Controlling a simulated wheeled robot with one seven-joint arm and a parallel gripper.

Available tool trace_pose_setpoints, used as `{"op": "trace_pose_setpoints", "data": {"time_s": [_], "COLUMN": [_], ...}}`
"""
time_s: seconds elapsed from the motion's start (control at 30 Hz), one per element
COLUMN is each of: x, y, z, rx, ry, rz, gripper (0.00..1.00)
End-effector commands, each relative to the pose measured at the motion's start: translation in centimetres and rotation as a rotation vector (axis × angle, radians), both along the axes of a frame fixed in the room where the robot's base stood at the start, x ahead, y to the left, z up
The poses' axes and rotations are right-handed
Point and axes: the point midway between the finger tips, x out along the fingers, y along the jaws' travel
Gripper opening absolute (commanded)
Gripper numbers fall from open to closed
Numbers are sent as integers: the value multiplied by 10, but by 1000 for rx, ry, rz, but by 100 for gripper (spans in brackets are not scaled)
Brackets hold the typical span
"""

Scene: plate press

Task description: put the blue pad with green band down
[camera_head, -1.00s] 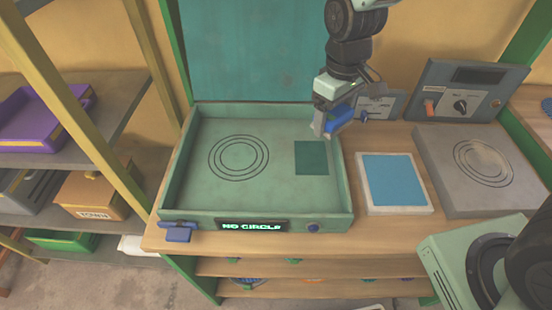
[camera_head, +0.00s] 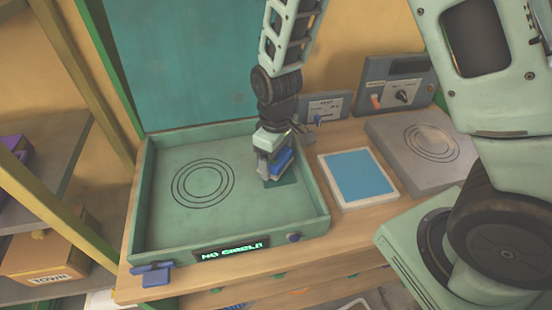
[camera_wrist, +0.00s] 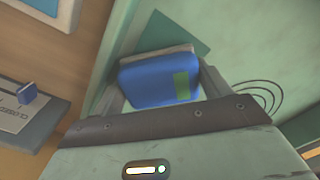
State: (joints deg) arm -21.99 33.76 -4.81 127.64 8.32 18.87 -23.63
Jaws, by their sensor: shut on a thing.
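My gripper (camera_head: 273,168) is shut on the blue pad with green band (camera_head: 283,160). In the wrist view the pad (camera_wrist: 145,80) sits between the two fingers, with its green band (camera_wrist: 182,86) on one side and a pale layer along its far edge. The gripper points down into the green tray (camera_head: 143,195), at its right side over a dark green square (camera_head: 290,181). Part of the square also shows beyond the pad in the wrist view (camera_wrist: 172,32). I cannot tell whether the pad touches the tray floor.
Printed rings (camera_head: 203,184) mark the tray floor at left. The tray's front display (camera_head: 232,250) reads "NO CIRCLE". A white-framed light-blue panel (camera_head: 357,178) and a grey ringed plate (camera_head: 430,145) lie to the right. Control boxes (camera_head: 398,90) stand behind. Shelves (camera_head: 40,170) are at left.

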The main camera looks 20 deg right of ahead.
Motion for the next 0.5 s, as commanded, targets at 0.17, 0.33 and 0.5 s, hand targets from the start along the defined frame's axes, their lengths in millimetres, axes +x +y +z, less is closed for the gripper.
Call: {"op": "trace_pose_setpoints", "data": {"time_s": [0.17,0.33,0.5], "x": [0,0,0], "y": [0,0,0], "z": [-8,-8,-14], "rx": [1,1,1], "ry": [-1,-1,-1], "rz": [1,1,0], "gripper": [55,55,55]}}
